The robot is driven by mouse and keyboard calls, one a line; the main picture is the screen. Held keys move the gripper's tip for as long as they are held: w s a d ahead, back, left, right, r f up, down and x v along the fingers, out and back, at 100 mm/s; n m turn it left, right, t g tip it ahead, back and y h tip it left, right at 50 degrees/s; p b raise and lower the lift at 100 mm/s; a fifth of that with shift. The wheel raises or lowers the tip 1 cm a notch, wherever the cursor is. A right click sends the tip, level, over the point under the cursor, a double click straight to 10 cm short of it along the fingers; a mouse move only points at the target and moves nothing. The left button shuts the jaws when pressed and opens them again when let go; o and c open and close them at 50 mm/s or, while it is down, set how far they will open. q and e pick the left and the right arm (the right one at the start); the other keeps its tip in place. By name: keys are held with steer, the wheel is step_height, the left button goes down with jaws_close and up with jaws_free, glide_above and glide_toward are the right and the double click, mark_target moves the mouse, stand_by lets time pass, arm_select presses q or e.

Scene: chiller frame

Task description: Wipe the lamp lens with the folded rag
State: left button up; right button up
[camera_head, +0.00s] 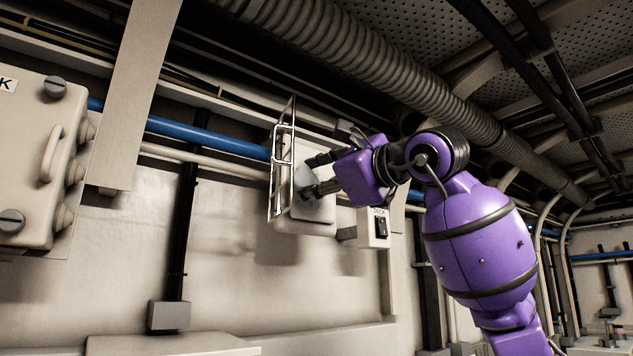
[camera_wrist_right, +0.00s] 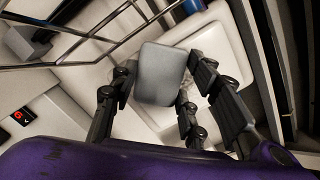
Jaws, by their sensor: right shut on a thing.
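The lamp is a pale box on the wall, and its white lens (camera_head: 312,212) faces out. Its wire guard (camera_head: 281,185) stands swung open on the left side. In the right wrist view the lens (camera_wrist_right: 222,42) lies behind the fingers and the guard (camera_wrist_right: 100,40) crosses the upper left. My right gripper (camera_head: 314,174) is in front of the lens, shut on the folded rag (camera_wrist_right: 160,75), a grey rounded pad. The rag overlaps the lens in view; I cannot tell whether they touch. A faint grey patch shows on the lens beside the fingers. My left gripper is out of view.
A switch box (camera_head: 375,228) sits just right of the lamp, below my wrist. A blue pipe (camera_head: 200,135) runs behind the lamp. A ribbed duct (camera_head: 370,50) passes overhead.

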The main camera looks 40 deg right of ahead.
steer(key=shift+w+d, duration=0.1)
steer(key=shift+w, duration=0.6)
steer(key=shift+d, duration=0.1)
